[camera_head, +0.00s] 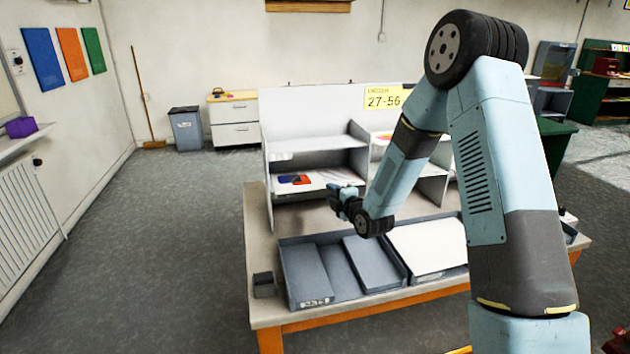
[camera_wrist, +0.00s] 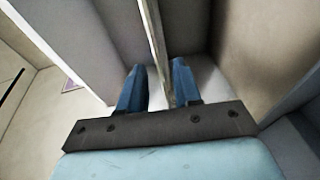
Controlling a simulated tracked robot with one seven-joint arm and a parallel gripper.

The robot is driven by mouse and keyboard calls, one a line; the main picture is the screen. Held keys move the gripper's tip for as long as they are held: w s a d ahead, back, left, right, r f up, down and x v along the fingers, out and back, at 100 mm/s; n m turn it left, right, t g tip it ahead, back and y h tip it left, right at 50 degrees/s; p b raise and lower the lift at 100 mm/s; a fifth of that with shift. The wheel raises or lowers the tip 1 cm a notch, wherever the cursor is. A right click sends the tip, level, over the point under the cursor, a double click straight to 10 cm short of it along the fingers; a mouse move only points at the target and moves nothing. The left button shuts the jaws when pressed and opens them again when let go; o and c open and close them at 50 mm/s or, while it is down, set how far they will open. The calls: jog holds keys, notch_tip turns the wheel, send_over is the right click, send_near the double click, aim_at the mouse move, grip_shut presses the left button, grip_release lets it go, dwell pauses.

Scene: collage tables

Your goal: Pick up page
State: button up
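A white page-like sheet (camera_head: 430,246) lies on the right part of the grey tray on the table. More pale sheets (camera_head: 318,177) lie on a shelf level of the grey rack; which one is the page I cannot tell. My gripper (camera_head: 336,196) is in front of the rack's lower left opening, above the table and left of the tray's white sheet. In the wrist view its two blue fingers (camera_wrist: 158,76) are apart, with a thin pale upright edge running between them. I cannot tell whether they touch it. No page is clearly visible between the fingers.
The grey rack (camera_head: 271,200) stands at the back of the table (camera_head: 258,228). Small blue and red items (camera_head: 294,180) lie on its shelf. A long grey tray (camera_head: 290,275) fills the front, and a small dark box (camera_head: 264,284) sits at the front left corner.

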aim_at(321, 186)
jog(key=shift+x, duration=1.75)
jog(key=shift+r, duration=0.15)
jog(key=shift+c, duration=0.3)
grip_shut()
